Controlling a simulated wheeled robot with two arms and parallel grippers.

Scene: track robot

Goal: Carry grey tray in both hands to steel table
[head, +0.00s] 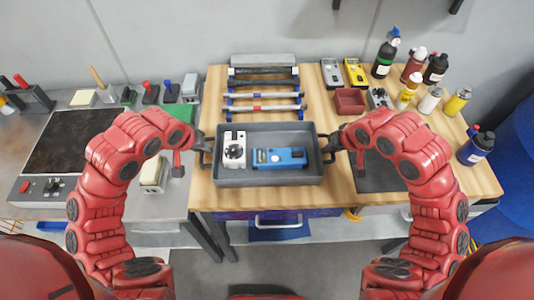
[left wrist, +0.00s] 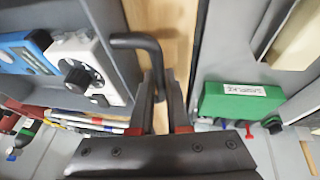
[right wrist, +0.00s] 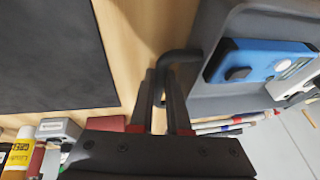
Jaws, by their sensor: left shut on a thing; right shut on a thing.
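The grey tray (head: 268,180) is over the front middle of the wooden table. Inside it are a white device with a black dial (head: 235,150) and a blue meter (head: 280,158). My left gripper (head: 205,150) is shut on the tray's left handle; the left wrist view shows the fingers around the black bar handle (left wrist: 140,42). My right gripper (head: 332,148) is shut on the right handle, which also shows in the right wrist view (right wrist: 180,55). The steel table (head: 170,205) stands to the left. I cannot tell if the tray touches the wood.
The wooden table (head: 215,200) holds bottles (head: 385,58) at the right, a red bin (head: 350,101), a dark mat (head: 380,175) and several rods (head: 265,95) behind the tray. The steel table carries a dark-topped plate device (head: 70,140), a green box (head: 178,115) and a cream-topped block (head: 154,173).

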